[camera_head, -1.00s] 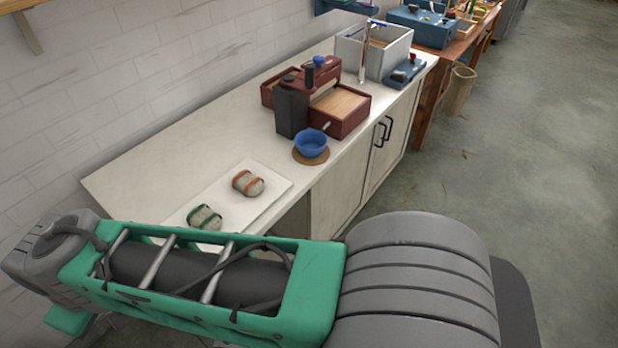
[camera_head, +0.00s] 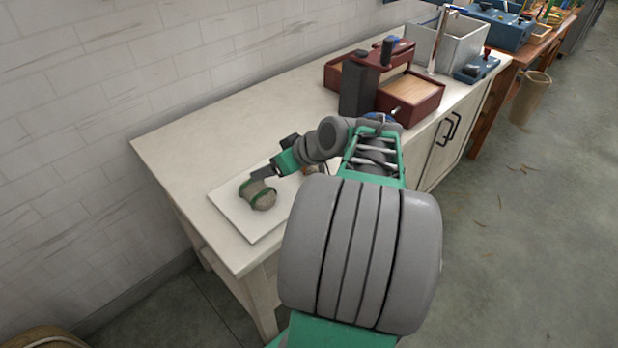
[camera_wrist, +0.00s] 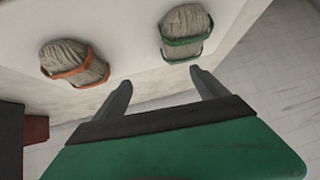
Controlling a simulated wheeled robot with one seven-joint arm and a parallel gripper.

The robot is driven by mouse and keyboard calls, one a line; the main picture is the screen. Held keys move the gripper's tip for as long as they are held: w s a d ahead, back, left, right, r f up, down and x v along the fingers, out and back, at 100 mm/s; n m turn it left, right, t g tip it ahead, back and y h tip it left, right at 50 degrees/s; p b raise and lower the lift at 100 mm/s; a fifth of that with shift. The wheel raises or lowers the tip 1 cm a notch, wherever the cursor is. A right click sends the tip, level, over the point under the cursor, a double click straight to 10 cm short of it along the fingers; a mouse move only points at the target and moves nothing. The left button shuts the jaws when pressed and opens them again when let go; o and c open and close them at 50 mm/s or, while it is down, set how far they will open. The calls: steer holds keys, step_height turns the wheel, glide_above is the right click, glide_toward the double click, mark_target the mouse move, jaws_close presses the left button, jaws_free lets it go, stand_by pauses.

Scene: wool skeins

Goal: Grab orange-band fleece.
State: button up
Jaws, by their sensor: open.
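The orange-band fleece (camera_wrist: 73,63) is a grey wool skein with orange bands, lying at the left in the wrist view. In the head view only a small part of it (camera_head: 309,170) shows, mostly hidden behind my arm. The green-band skein (camera_wrist: 186,33) lies to its right in the wrist view, and it also shows in the head view (camera_head: 260,196). My gripper (camera_wrist: 160,85) is open and empty. Its two fingers point toward the space between and below the two skeins, touching neither.
Both skeins lie on a white board (camera_head: 232,216) on the pale counter (camera_head: 190,130). A dark red wooden device with a black block (camera_head: 357,88) stands farther back. A grey sink box (camera_head: 425,48) is behind it. The counter's left part is clear.

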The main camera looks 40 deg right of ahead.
steer(key=shift+o, duration=0.2)
steer(key=s+d+t+b, duration=0.1)
steer(key=s+d, duration=0.1)
steer(key=d, duration=0.2)
steer(key=s+d+f+t+h+b, duration=0.1)
steer(key=d, duration=0.3)
steer(key=s+d+f+t+b, duration=0.1)
steer(key=s+d+t, duration=0.1)
steer(key=d, duration=0.2)
steer(key=shift+s+f+m+h, duration=0.15)
steer(key=shift+s+m+h, duration=0.15)
steer(key=shift+s, duration=0.05)
steer(key=shift+w+d, duration=0.1)
steer(key=x, duration=0.7)
steer(key=shift+a+f, duration=0.2)
steer(key=shift+a, duration=0.1)
steer(key=shift+c, duration=0.6)
steer(key=c, duration=1.3)
steer(key=shift+r, duration=0.1)
